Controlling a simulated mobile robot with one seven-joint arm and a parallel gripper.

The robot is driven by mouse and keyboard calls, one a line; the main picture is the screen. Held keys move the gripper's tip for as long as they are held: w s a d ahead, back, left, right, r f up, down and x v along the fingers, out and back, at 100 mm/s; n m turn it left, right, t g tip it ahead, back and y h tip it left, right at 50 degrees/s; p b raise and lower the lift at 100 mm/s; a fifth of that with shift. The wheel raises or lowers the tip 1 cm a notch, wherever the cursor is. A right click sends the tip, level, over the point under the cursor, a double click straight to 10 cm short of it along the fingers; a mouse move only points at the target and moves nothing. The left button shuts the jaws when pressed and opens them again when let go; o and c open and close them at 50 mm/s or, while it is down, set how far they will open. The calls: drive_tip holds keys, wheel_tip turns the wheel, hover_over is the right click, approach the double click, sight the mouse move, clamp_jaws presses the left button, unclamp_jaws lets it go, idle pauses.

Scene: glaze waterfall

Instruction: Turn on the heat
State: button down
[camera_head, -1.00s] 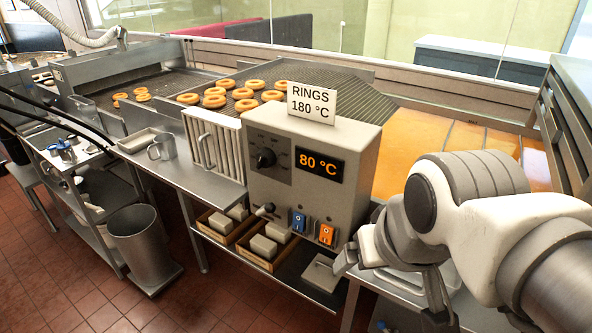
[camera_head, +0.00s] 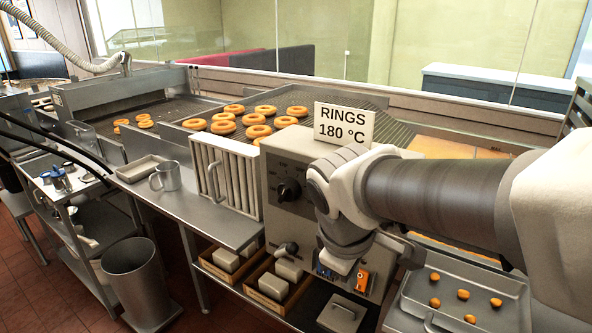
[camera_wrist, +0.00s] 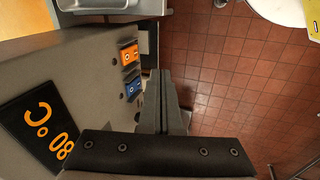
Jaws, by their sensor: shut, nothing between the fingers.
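The grey control box (camera_head: 285,215) stands at the counter's front edge, with a "RINGS 180 °C" sign (camera_head: 344,123) on top. Its round black knob (camera_head: 288,190) shows on the front, and a small lever (camera_head: 286,249) is below it. In the wrist view the orange display (camera_wrist: 45,128) reads 80 °C. An orange rocker switch (camera_wrist: 129,54) and a blue rocker switch (camera_wrist: 133,88) sit side by side. My gripper (camera_wrist: 164,72) is shut and empty, close in front of the switches; contact cannot be told. My arm hides the display in the head view.
A fryer with several browned rings (camera_head: 257,131) lies behind the box. A grey tray (camera_head: 465,290) with several small brown pieces is at right. Wooden boxes (camera_head: 270,285) sit on the shelf below. A metal bin (camera_head: 138,285) stands on the floor at left.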

sight(359, 280)
drive_tip(key=shift+w+a+f+n, duration=0.4)
drive_tip(key=shift+w+f+n, duration=0.1)
drive_tip(key=shift+w, duration=0.2)
drive_tip(key=shift+f, duration=0.1)
drive_tip(key=w+d+f+b, duration=0.3)
drive_tip(key=w+d+f, duration=0.1)
drive_tip(key=f, duration=0.5)
drive_tip(key=shift+w+d+f, duration=0.2)
drive_tip(key=shift+w+f, duration=0.2)
drive_tip(key=shift+w, duration=0.5)
